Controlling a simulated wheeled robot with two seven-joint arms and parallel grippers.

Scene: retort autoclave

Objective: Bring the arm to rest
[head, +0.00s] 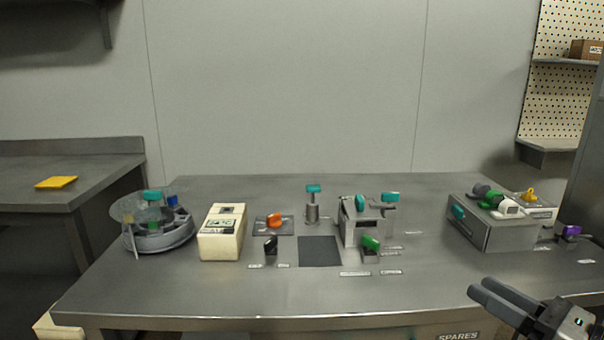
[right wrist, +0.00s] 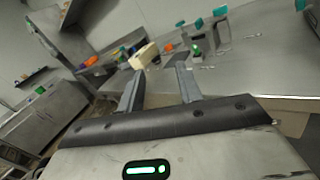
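My right gripper (head: 480,287) is at the lower right of the head view, over the table's (head: 240,295) front right part. In the right wrist view its two fingers (right wrist: 160,74) stand apart with nothing between them, so it is open and empty. It is apart from the objects on the table. My left gripper is in neither view.
A round clear-covered carousel (head: 165,240) and a cream box (head: 221,240) stand at left. Fixtures with teal, orange and green handles surround a dark square (head: 319,251). A grey metal box (head: 490,235) stands at right. The table's front middle is clear.

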